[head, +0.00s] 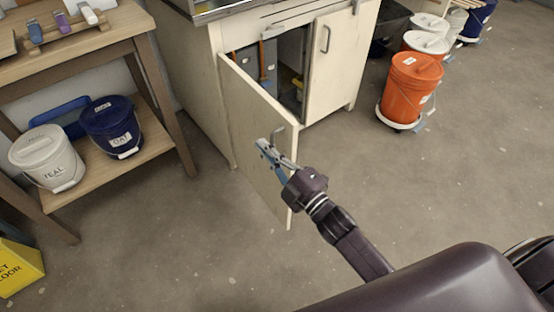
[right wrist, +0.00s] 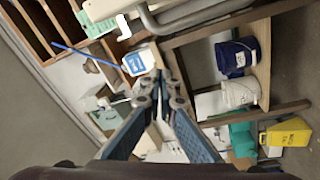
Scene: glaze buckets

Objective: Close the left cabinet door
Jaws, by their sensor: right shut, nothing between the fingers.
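The left cabinet door (head: 250,125) is cream and stands swung outward from the cabinet (head: 190,75), open at an angle. Its grey bar handle (head: 279,133) is near the free edge. My right gripper (head: 262,146) is shut and empty, in front of the door's outer face close to the handle; I cannot tell whether it touches. Its fingers (right wrist: 163,88) also meet in the right wrist view. A curved grey bar (right wrist: 195,17), probably the handle, crosses the top there. My left gripper is not in view.
The right cabinet door (head: 329,62) looks closed. A wooden table (head: 150,165) with white (head: 47,158) and blue (head: 111,126) buckets is at left. An orange bucket (head: 410,88) stands at right. The floor around the door is clear.

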